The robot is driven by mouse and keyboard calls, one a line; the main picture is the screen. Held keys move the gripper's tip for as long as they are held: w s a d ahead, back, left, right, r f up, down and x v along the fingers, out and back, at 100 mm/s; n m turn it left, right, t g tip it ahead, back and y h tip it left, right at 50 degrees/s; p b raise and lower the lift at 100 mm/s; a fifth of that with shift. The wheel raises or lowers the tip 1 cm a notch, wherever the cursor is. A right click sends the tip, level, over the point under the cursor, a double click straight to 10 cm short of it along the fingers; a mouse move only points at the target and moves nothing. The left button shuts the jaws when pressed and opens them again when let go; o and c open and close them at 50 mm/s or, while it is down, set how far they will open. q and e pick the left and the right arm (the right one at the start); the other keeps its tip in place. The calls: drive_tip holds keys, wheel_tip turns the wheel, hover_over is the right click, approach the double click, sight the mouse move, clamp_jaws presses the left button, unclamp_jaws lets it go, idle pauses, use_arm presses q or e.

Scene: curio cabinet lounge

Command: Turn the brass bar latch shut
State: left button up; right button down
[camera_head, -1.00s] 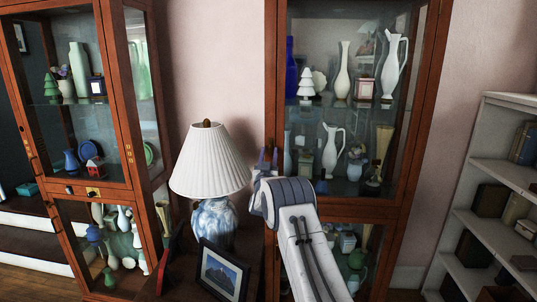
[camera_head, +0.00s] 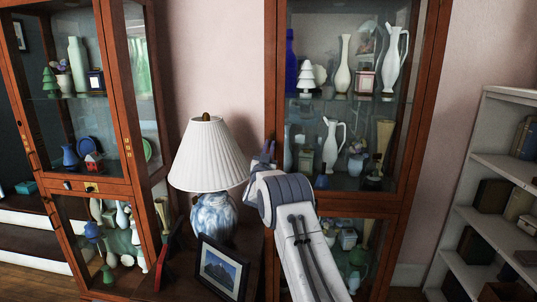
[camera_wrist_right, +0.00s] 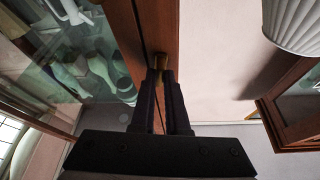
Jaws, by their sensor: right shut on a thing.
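The brass bar latch (camera_wrist_right: 160,62) shows in the right wrist view as a small brass piece on the wooden door frame edge. My right gripper (camera_wrist_right: 161,76) is shut on it, with the two dark fingers on either side. Most of the latch is hidden between the fingers, so its angle cannot be told. In the head view my right gripper (camera_head: 267,150) is at the left frame post of the right-hand cabinet (camera_head: 349,203), and the latch is hidden there. The glass door looks closed. My left gripper is in neither view.
A white-shaded lamp (camera_head: 208,160) stands close left of my right gripper, on a dark wooden stand with a framed picture (camera_head: 221,270). Another glass cabinet (camera_head: 120,130) is at the left, a white bookshelf (camera_head: 500,165) at the right. Vases and ornaments stand behind the glass.

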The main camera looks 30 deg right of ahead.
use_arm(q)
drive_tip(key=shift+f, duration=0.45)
use_arm(e)
drive_tip(key=m+g, duration=0.2)
drive_tip(key=m, duration=0.4)
drive_tip(key=m+g, duration=0.3)
drive_tip(key=m, duration=0.3)
drive_tip(key=r+m+g+h, duration=0.1)
drive_tip(key=m+g, duration=0.1)
drive_tip(key=m, duration=0.5)
drive_tip(key=shift+w+a, duration=0.25)
drive_tip(key=shift+a, duration=0.1)
drive_tip(key=shift+g, duration=0.3)
drive_tip(key=c, duration=0.9)
unclamp_jaws()
drive_tip(key=shift+f, duration=0.1)
drive_tip(key=shift+d+f, duration=0.1)
